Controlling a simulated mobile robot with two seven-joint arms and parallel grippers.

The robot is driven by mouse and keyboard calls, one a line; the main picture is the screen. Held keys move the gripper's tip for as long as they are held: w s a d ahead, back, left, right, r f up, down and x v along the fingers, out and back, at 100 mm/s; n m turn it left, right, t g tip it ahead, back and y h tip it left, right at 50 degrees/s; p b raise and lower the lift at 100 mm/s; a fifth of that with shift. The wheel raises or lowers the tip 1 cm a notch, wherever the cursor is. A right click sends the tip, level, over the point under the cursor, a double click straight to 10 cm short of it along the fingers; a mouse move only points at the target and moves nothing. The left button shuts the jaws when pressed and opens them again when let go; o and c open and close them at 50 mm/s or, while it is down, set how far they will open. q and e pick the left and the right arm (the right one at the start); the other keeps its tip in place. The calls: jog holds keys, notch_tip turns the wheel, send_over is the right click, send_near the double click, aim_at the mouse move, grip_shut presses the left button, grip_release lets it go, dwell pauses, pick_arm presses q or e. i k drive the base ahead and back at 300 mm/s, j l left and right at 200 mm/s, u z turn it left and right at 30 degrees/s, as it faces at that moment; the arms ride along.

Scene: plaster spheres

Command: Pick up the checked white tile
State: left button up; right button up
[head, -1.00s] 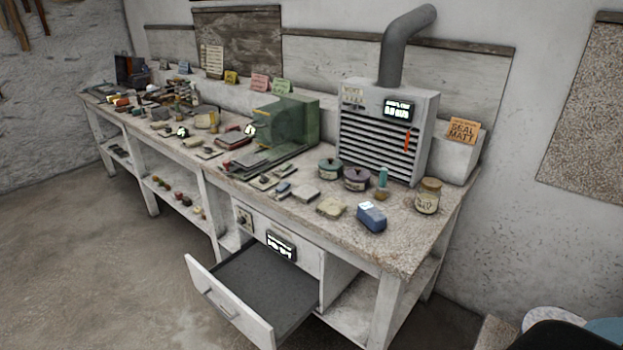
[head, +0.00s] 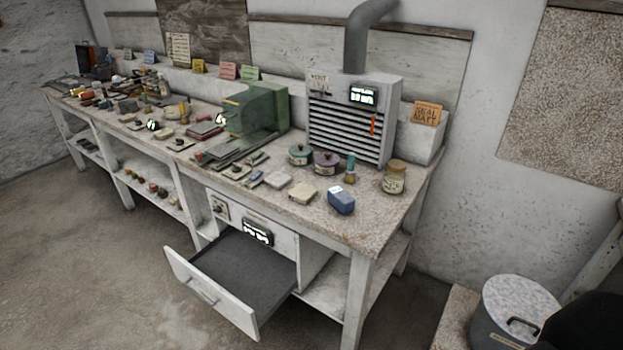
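Several small pale tiles or blocks lie on the speckled workbench (head: 385,222). A whitish flat square (head: 277,180) lies left of a cream-coloured square (head: 302,192) near the bench's front edge. Both are too small for me to tell whether either has a checked pattern, so I cannot pick out the checked white tile for certain. Neither of my grippers is in view.
A blue block (head: 341,200), lidded pots (head: 326,162) and a jar (head: 394,177) stand near the squares. A slatted vent box (head: 350,120) stands behind. An open drawer (head: 212,292) juts out below. A lidded bin (head: 515,305) is at lower right. Floor at left is clear.

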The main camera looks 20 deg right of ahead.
aim_at(278, 180)
jog(key=i+j+z, duration=0.65)
jog(key=i+j, duration=0.1)
jog(key=j, duration=0.2)
jog(key=i+j+z, duration=0.1)
jog(key=j, duration=0.2)
jog(key=i+j, duration=0.15)
jog(key=j, duration=0.15)
jog(key=z, duration=0.05)
